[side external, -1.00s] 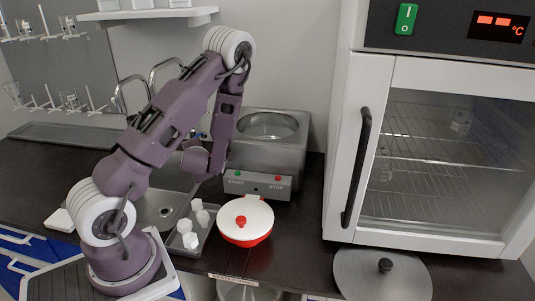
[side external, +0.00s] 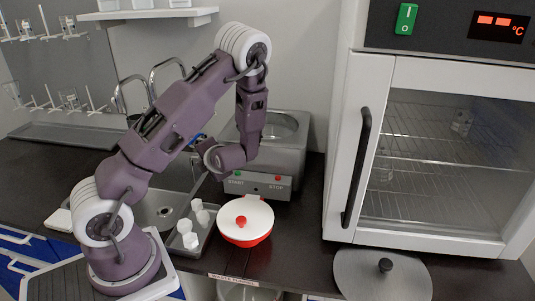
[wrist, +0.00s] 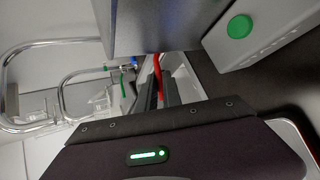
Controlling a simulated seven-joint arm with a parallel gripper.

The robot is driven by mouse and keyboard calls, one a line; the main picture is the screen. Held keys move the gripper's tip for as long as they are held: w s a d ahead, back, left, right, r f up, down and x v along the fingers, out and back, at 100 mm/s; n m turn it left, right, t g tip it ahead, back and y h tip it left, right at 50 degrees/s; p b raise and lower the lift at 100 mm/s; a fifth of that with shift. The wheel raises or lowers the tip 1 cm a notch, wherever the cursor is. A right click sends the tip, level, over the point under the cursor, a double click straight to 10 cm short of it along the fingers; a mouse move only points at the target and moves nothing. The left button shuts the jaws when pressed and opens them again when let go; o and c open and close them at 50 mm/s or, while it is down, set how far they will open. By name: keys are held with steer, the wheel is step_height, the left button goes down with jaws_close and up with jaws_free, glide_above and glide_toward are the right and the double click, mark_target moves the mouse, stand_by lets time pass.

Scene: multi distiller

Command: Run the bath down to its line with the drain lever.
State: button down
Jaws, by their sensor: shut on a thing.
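The steel bath (side external: 290,150) stands at the back of the bench, with an open round well on top and a START/STOP panel (side external: 258,184) at its front. Its water level and line cannot be made out. In the wrist view, the bath's grey wall (wrist: 155,25) is close at the top. A thin red lever (wrist: 157,66) sits between the dark fingers of my gripper (wrist: 161,88), which is shut on it. In the side view, my wrist is at the bath's left front and the fingers and lever are hidden.
A red dish with a white lid (side external: 246,218) stands in front of the panel. A tray with white pieces (side external: 202,226) is left of it. A sink (side external: 160,212) with curved taps lies behind my arm. The oven (side external: 440,150) fills the right. A round steel lid (side external: 375,280) lies front right.

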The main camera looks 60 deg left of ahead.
steer(key=shift+w, duration=0.15)
steer(key=n+g, duration=0.1)
steer(key=w+d+n+g, duration=0.1)
steer(key=n+g, duration=0.1)
steer(key=shift+w+d, duration=0.1)
steer(key=shift+d, duration=0.05)
steer(key=c, duration=1.4)
jaws_free()
steer(key=shift+c, duration=0.2)
